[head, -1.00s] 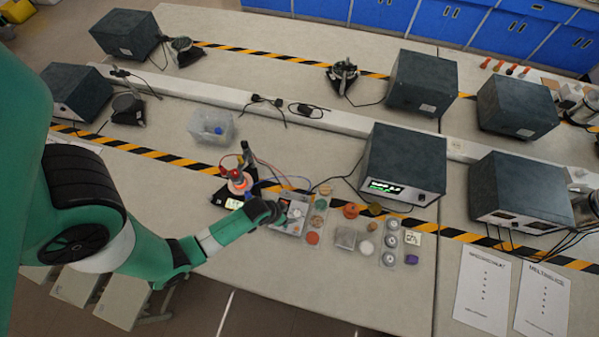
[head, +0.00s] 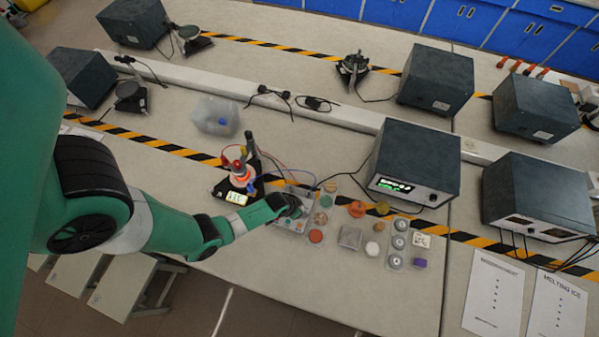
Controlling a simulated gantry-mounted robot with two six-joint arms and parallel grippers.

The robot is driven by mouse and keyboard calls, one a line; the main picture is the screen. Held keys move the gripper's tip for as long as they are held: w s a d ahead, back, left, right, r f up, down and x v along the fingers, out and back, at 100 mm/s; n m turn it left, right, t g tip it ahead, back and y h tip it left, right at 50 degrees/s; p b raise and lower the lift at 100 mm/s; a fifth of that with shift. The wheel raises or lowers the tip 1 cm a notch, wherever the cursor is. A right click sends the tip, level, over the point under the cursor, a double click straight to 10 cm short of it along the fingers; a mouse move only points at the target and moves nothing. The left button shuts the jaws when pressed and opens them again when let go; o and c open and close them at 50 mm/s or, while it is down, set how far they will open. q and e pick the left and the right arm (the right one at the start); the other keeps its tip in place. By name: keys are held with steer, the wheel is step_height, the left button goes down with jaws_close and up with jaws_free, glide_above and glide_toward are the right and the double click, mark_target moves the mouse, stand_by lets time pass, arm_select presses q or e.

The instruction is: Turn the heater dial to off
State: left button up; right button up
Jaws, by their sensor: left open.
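A dark grey power box (head: 425,160) with a lit green display (head: 394,184) stands right of centre in the head view. A small knob (head: 432,197) shows at the right of its front; its setting is too small to read. I cannot tell whether this is the heater dial. A small stand device with an orange-lit part (head: 240,176) and a lit yellowish readout (head: 236,198) stands left of it, wired to the box. My left gripper (head: 291,207) is open over a small grey tray (head: 291,225), apart from the box; its fingertips are hard to make out. My right gripper is not in view.
Small coloured dishes and lids (head: 316,236) lie right of my left gripper, with a clear holder of round metal pieces (head: 398,242) beyond. A clear plastic bin (head: 215,117) stands behind the stand device. Cables cross the bench. The bench front is mostly clear.

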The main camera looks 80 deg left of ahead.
arm_select(q)
jaws_close()
stand_by(0.3)
